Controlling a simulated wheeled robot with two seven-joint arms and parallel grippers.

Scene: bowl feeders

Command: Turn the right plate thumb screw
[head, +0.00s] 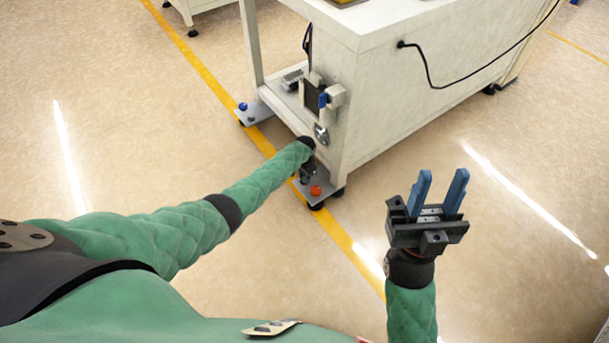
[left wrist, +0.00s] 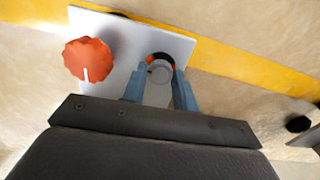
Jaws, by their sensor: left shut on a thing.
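The right plate (head: 326,188) lies at floor level under the machine's near corner, with a red-orange knob (head: 316,190) on it. The left wrist view shows this plate (left wrist: 115,35) close up, with the knob (left wrist: 88,60), which has a white mark, left of my fingers. A grey round screw head (left wrist: 160,70) with an orange ring partly showing sits between the fingers. My left gripper (left wrist: 162,76) is shut on it. In the head view my left gripper (head: 306,176) is mostly hidden by my own arm. My right gripper (head: 440,182) is open and empty over the floor.
The white machine (head: 400,100) stands just behind the plate. A second plate (head: 256,112) with a blue knob (head: 243,106) is under its left leg. A small box with a blue part (head: 323,100) juts from the side. A yellow line (head: 345,245) crosses the open floor.

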